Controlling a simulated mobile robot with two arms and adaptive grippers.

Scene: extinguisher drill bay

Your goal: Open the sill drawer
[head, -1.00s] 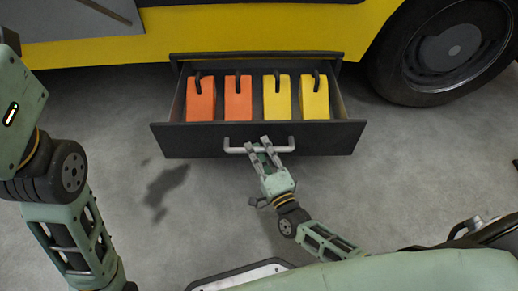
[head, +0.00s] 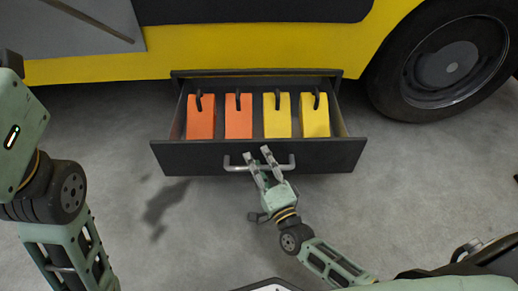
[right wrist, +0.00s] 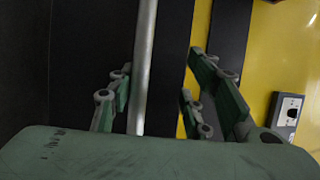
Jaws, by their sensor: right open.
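The sill drawer (head: 260,157) is dark grey and stands pulled out from under the yellow vehicle side, its inside visible from above. Its pale bar handle (head: 285,166) runs across the front. My right gripper (head: 257,154) is open at the handle, with its fingers reaching over the bar. In the right wrist view the handle (right wrist: 145,65) runs between the spread fingers of the gripper (right wrist: 158,90), nearer the left one and apart from the right one. My left arm shows at the left of the head view, but its gripper is not in sight.
Inside the drawer stand two orange blocks (head: 201,121) and two yellow blocks (head: 315,119), each with a black loop. A large black wheel (head: 395,88) is to the right of the drawer. The grey floor (head: 130,210) around the drawer front is clear.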

